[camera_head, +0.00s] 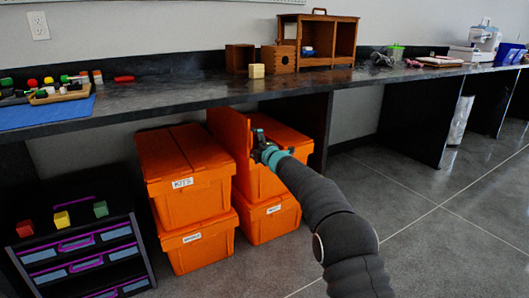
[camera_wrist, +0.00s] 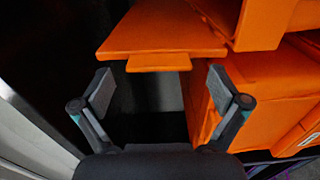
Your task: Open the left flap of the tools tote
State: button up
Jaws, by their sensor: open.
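Two stacks of orange totes stand under the bench in the head view. The upper right tote (camera_head: 291,148) has its left flap (camera_head: 229,131) raised, standing roughly upright beside the left stack. My arm covers part of this tote's front, so I cannot read its label. My gripper (camera_head: 263,148) is in front of the tote, just right of the raised flap. In the wrist view, an orange flap (camera_wrist: 160,35) with a small tab (camera_wrist: 158,62) lies ahead of my gripper (camera_wrist: 162,84). The fingers are spread wide, with nothing between them.
The upper left tote (camera_head: 185,160), labelled KITS, is closed and stands close to the raised flap. A lower left tote (camera_head: 197,243) and a lower right tote (camera_head: 268,218) support them. A dark drawer unit (camera_head: 78,255) is at left. The bench top (camera_head: 180,93) overhangs the totes. Floor at right is clear.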

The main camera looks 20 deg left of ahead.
jog(key=v, duration=1)
jog(key=shift+s+d, duration=0.3)
